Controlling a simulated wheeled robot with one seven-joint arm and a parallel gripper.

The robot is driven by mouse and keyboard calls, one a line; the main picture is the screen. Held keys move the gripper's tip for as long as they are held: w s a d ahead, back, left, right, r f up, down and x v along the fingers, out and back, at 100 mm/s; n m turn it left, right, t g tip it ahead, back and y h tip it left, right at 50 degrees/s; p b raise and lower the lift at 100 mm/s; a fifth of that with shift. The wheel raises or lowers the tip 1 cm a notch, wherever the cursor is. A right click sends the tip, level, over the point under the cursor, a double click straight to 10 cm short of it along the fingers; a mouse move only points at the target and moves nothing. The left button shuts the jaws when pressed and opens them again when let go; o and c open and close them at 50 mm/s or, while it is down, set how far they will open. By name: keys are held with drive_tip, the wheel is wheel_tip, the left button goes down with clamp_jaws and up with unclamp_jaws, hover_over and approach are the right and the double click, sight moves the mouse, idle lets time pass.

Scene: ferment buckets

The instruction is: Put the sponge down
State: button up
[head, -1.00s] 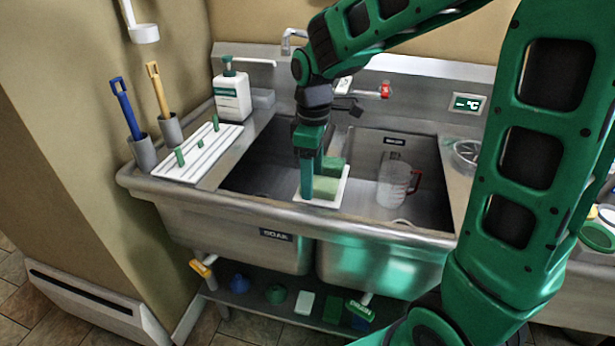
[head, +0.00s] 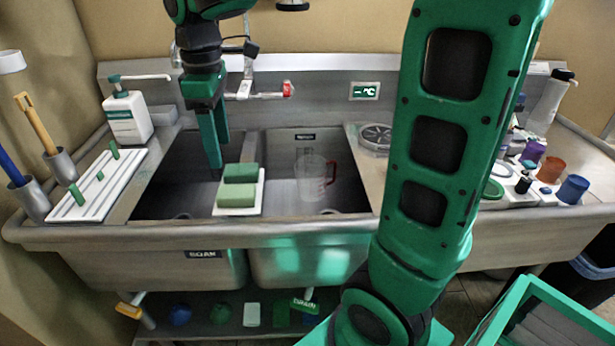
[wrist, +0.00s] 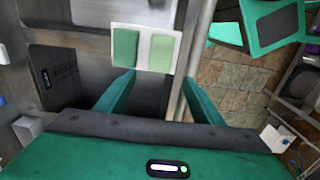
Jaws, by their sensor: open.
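Two green sponges lie side by side on a white tray (head: 262,180) that sits at the divider between the two sink basins. The darker sponge (head: 240,172) is at the back and the lighter sponge (head: 237,194) is at the front. In the wrist view the darker sponge (wrist: 126,48) is on the left and the lighter one (wrist: 161,53) on the right. My gripper (head: 212,152) is open and empty, above the left basin, just left of the tray. In the wrist view its fingers (wrist: 152,88) are apart, with the tray beyond their tips.
A measuring jug (head: 312,178) with a red handle stands in the right basin. A soap bottle (head: 128,117) and a white rack (head: 98,184) are on the left ledge. The faucet (head: 262,94) is behind the basins. Bottles and cups crowd the right counter.

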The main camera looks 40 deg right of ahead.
drive_tip(key=s+d+f+m, duration=0.3)
drive_tip(key=s+d+m, duration=0.2)
drive_tip(key=s, duration=0.3)
drive_tip(key=s+d+f+m, duration=0.3)
drive_tip(key=s+d+m, duration=0.3)
drive_tip(key=s+d, duration=0.1)
drive_tip(key=s+d+f+m, duration=0.3)
drive_tip(key=s+d+m, duration=0.3)
drive_tip(key=s, duration=0.3)
drive_tip(key=shift+s+f, duration=0.2)
drive_tip(key=shift+f, duration=0.2)
drive_tip(key=shift+w+f, duration=0.35)
drive_tip(key=shift+w, duration=0.4)
drive_tip(key=shift+s+r, duration=0.1)
drive_tip(key=shift+s, duration=0.05)
